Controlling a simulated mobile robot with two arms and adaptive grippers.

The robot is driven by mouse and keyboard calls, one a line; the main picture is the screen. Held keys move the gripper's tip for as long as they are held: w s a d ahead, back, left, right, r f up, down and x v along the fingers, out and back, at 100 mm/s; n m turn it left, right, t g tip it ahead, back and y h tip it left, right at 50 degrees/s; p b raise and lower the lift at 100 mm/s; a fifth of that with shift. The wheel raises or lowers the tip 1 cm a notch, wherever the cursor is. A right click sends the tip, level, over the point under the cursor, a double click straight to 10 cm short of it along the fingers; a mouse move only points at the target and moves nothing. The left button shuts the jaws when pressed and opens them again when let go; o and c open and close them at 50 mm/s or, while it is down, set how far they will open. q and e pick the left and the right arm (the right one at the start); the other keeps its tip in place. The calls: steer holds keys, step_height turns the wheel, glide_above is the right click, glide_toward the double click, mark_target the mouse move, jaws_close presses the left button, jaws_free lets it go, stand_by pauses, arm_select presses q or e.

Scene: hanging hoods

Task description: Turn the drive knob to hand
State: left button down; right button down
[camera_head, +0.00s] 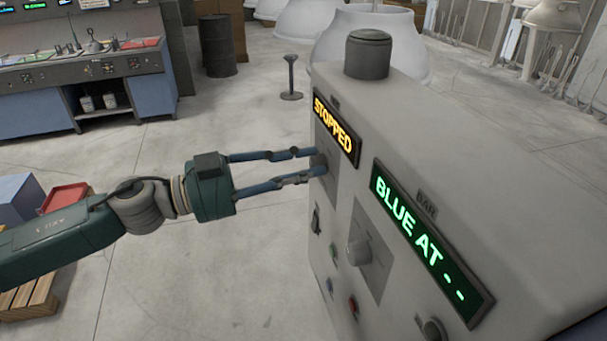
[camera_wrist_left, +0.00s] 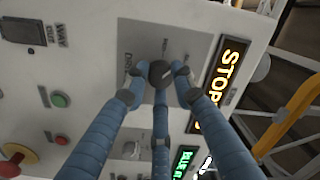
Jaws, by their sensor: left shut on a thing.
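The grey control cabinet (camera_head: 500,140) stands at the right in the head view. A dark round knob (camera_wrist_left: 160,73) sits on a grey plate (camera_wrist_left: 190,45) beside the amber STOPPED display (camera_head: 334,128). Small lettering by it seems to read DRIVE. My left gripper (camera_head: 316,162) reaches the cabinet face from the left, its blue fingers shut around this knob. In the left wrist view the fingers (camera_wrist_left: 160,85) surround the knob, with tips at its sides. The pointer's exact setting is too small to read. My right gripper is not in view.
Below are a second knob (camera_head: 360,252), a toggle switch (camera_head: 315,219), a red button (camera_head: 353,307) and the green BLUE AT display (camera_head: 430,235). A dark dome (camera_head: 368,55) tops the cabinet.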

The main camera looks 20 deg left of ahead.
arm_select(q)
steer(key=m+b, duration=0.4)
steer(key=m, duration=0.3)
steer(key=m+b, duration=0.4)
steer(key=m, duration=0.3)
steer(key=shift+w+f+g+h, duration=0.15)
steer(key=shift+g+h, duration=0.15)
steer(key=shift+h, duration=0.1)
steer(key=m+b, duration=0.2)
steer(key=m, duration=0.2)
steer(key=shift+a+b, duration=0.1)
steer(key=shift+b, duration=0.25)
steer(key=m+b, duration=0.2)
steer(key=m, duration=0.2)
steer(key=m+b, duration=0.2)
steer(key=m, duration=0.1)
steer(key=shift+r+g, duration=0.2)
steer(key=shift+g, duration=0.2)
steer(key=shift+r+m+b, duration=0.15)
steer(key=shift+m+b, duration=0.75)
steer(key=shift+m, duration=0.4)
